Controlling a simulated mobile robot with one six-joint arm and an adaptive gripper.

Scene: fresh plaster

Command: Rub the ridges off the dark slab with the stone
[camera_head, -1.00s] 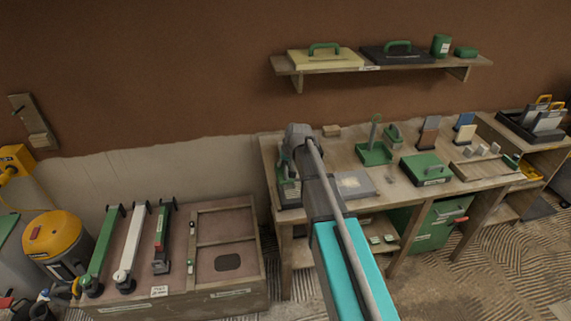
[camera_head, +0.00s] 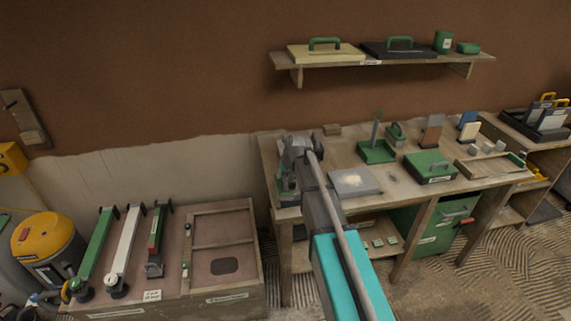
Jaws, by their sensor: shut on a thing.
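A flat grey slab (camera_head: 345,189) lies on the workbench, just right of my wrist. A pale, rough patch shows on its middle; single ridges are too small to make out. My gripper (camera_head: 289,176) is over the left end of the bench, left of the slab and apart from it. My wrist and arm cover most of it. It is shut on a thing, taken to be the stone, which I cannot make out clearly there. Green and dark shapes show below the wrist.
The workbench (camera_head: 400,190) also carries a green tray (camera_head: 377,153), a green box (camera_head: 430,168) and small pale blocks (camera_head: 487,149). A wall shelf (camera_head: 400,63) hangs above. A low crate (camera_head: 225,225) with long tools stands at left.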

